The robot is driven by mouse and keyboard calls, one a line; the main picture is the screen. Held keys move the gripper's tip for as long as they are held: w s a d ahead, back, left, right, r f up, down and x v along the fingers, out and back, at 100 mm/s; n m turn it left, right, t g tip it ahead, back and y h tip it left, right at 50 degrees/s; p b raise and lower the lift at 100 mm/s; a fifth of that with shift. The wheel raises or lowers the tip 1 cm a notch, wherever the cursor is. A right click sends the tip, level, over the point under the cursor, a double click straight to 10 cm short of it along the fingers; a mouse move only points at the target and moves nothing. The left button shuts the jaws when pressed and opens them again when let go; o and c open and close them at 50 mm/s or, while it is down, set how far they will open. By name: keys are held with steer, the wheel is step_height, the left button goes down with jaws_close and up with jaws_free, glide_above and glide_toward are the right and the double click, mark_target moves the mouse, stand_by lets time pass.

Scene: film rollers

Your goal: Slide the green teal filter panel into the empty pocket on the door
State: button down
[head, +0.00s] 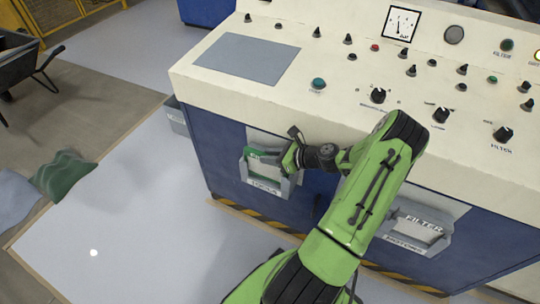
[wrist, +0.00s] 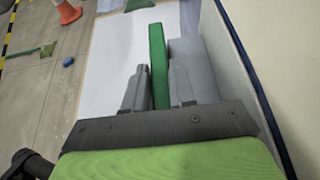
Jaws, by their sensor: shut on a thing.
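The green filter panel (head: 256,155) shows at the left pocket (head: 266,187) on the blue door, within the pocket's grey frame. How deep it sits in the pocket is hard to tell. My gripper (head: 286,161) is at the pocket's upper right side, shut on the panel. In the wrist view the panel (wrist: 158,62) stands edge-on as a thin green strip between my two grey fingers (wrist: 158,92). A grey surface (wrist: 198,68) lies just right of it, partly behind the right finger.
A right pocket (head: 416,240) on the door holds a panel marked FILTER, partly behind my arm. The cream console (head: 330,85) with knobs overhangs the door. A wheelbarrow (head: 25,62) stands far left. Green and grey cloth-like shapes (head: 64,172) lie left. The pale floor (head: 140,230) before the door is clear.

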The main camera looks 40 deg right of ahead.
steer(key=shift+f, duration=0.3)
steer(key=c, duration=0.8)
jaws_free()
steer(key=shift+c, duration=0.2)
steer(key=p+v, duration=0.4)
steer(key=v, duration=1.1)
steer(key=shift+s+p, duration=0.35)
steer(key=shift+s, duration=0.05)
steer(key=shift+r, duration=0.1)
